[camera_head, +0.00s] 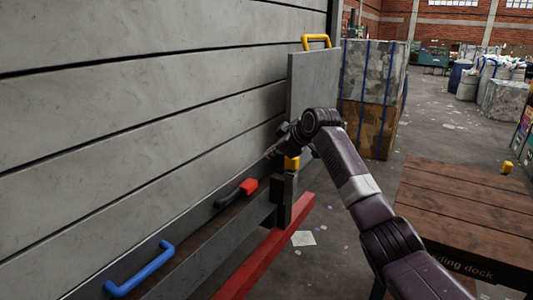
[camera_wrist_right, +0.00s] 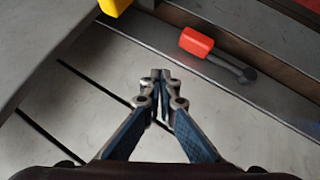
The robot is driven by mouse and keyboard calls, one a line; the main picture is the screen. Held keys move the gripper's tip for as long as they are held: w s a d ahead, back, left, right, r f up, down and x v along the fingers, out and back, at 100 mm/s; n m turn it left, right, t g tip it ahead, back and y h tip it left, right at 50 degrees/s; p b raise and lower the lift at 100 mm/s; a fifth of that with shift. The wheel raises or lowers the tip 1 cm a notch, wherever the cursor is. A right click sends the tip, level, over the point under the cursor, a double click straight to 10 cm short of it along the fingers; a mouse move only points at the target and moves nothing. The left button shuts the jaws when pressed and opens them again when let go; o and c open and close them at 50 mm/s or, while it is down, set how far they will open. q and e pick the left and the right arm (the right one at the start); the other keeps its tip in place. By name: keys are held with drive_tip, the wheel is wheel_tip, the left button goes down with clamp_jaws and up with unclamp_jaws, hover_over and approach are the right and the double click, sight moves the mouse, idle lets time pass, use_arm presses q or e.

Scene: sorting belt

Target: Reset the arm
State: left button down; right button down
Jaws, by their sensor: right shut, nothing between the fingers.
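My right arm comes in from the lower right in the head view and bends over at the grey slatted wall (camera_head: 120,120). My right gripper (camera_head: 272,152) is small there and partly hidden by the arm. In the right wrist view its fingers (camera_wrist_right: 161,76) meet at the tips, with nothing between them. A lever with a red grip (camera_head: 235,193) lies on the ledge below and left of the gripper. In the wrist view the red grip (camera_wrist_right: 196,42) is up and right of the fingertips, apart from them. My left gripper is not in view.
A blue handle (camera_head: 140,270) is at lower left. A grey panel (camera_head: 312,85) with a yellow handle (camera_head: 316,38) stands behind my arm, and a yellow part (camera_head: 291,163) sits below it. A wooden table (camera_head: 470,210) is at right, with a small yellow object (camera_head: 507,167).

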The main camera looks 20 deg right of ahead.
drive_tip(key=s+f+m+g+h, duration=0.1)
drive_tip(key=s+f, duration=0.3)
drive_tip(key=f, duration=1)
drive_tip(key=s+f+m+g, duration=0.15)
drive_tip(key=s+f, duration=0.25)
drive_tip(key=f, duration=1)
drive_tip(key=s+f+m+g+h, duration=0.15)
drive_tip(key=s+f, duration=0.25)
drive_tip(key=f, duration=1)
drive_tip(key=s+a+f+m+g, duration=0.2)
drive_tip(key=s+f, duration=1.5)
drive_tip(key=f, duration=0.2)
drive_tip(key=s+a+f+g, duration=0.1)
drive_tip(key=s+f, duration=0.4)
drive_tip(key=s, duration=1)
drive_tip(key=s+a+f+m+g, duration=0.1)
drive_tip(key=s+f, duration=0.4)
drive_tip(key=s, duration=1)
drive_tip(key=s+a+f+g, duration=0.1)
drive_tip(key=s+a+f, duration=0.2)
drive_tip(key=s, duration=1.2)
wheel_tip(320, 180, down, 3)
drive_tip(key=shift+s+a+r+m, duration=0.1)
drive_tip(key=shift+s+a+m, duration=0.1)
drive_tip(key=shift+a+m, duration=0.1)
